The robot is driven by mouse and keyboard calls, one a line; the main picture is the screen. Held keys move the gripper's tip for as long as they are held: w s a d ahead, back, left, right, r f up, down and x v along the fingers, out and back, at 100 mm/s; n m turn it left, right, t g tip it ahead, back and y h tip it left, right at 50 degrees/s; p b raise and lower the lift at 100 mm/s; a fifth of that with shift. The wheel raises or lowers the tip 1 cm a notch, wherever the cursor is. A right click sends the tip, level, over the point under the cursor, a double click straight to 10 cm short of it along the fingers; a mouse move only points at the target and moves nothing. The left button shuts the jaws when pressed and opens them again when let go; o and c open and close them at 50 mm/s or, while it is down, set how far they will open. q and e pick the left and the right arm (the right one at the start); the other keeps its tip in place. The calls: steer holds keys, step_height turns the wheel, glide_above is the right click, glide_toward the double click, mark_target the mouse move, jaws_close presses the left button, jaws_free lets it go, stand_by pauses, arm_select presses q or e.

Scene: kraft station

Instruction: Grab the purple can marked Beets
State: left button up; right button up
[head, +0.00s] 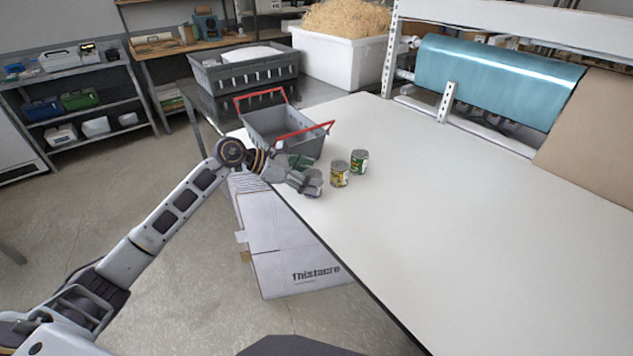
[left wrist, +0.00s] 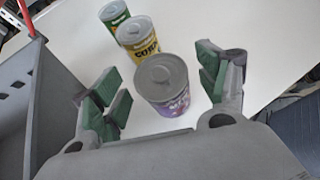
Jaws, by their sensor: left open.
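The purple can (left wrist: 165,88) stands upright on the white table, with a grey metal lid and a purple label whose lettering I cannot fully read. In the left wrist view it is between the two green-padded fingers of my left gripper (left wrist: 160,92), with visible gaps to both pads. My left gripper (head: 304,175) is open at the table's left edge in the head view, where it largely hides the purple can. My right gripper is in neither view.
A yellow-labelled can (head: 339,174) and a green-labelled can (head: 359,162) stand just beyond. A grey basket with red handles (head: 268,125) sits close behind the gripper. The white table (head: 450,220) is clear to the right. A printed carton (head: 290,265) stands below the edge.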

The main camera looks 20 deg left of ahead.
mark_target(308, 175)
arm_select(q)
steer(key=shift+s+a, duration=0.1)
steer(key=shift+s, duration=0.05)
steer(key=c, duration=1.2)
steer(key=shift+r, duration=0.2)
step_height(308, 175, up, 18)
steer(key=shift+f+b, duration=0.15)
steer(key=shift+b, duration=0.25)
stand_by(0.7)
